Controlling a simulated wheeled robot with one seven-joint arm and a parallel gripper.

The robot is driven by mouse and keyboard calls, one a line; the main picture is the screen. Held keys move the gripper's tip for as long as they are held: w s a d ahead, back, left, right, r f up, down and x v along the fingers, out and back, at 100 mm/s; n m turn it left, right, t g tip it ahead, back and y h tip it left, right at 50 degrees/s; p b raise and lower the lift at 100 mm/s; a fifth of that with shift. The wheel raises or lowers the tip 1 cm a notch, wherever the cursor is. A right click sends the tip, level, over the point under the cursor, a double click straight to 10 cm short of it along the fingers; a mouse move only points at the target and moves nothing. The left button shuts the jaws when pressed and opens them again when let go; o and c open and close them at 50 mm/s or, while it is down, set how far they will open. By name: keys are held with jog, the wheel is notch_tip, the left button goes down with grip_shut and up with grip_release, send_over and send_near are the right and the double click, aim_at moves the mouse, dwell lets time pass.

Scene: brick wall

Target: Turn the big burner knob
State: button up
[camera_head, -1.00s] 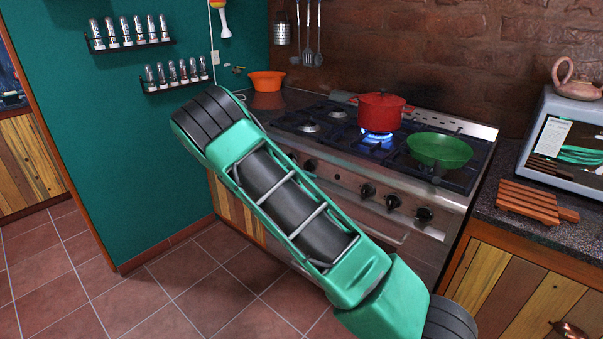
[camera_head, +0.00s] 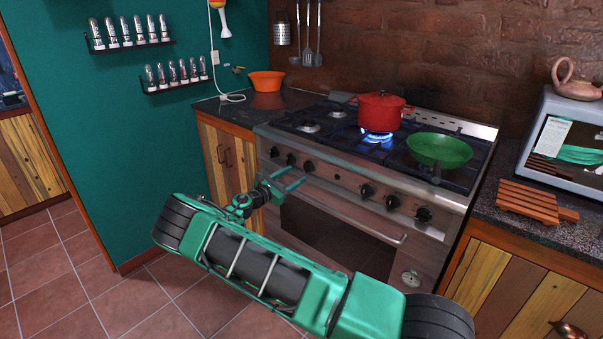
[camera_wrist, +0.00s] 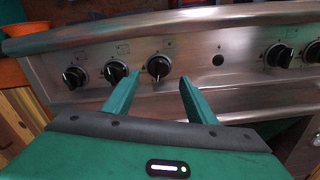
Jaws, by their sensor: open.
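The stove front carries a row of black knobs. In the wrist view three stand at the left: a left knob (camera_wrist: 74,77), a middle knob (camera_wrist: 115,71) and a right knob (camera_wrist: 159,66); they also show in the head view, the right one beside the gripper (camera_head: 308,166). More knobs (camera_head: 367,190) sit further right. I cannot tell which is the big burner's. My gripper (camera_head: 297,175) is open and empty, in front of the left group. In the wrist view its fingertips (camera_wrist: 159,77) point toward the right knob of that group, seemingly short of touching it.
A red pot (camera_head: 380,112) stands over a lit blue flame (camera_head: 377,136). A green pan (camera_head: 440,149) sits at the stove's right. The oven door's handle (camera_head: 350,213) juts out below the knobs. An orange bowl (camera_head: 267,81) stands on the left counter.

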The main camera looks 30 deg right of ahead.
aim_at(305, 169)
jog(key=x, duration=0.6)
jog(key=shift+w+d, duration=0.15)
jog(key=shift+d, duration=0.25)
jog(key=shift+c, duration=0.2)
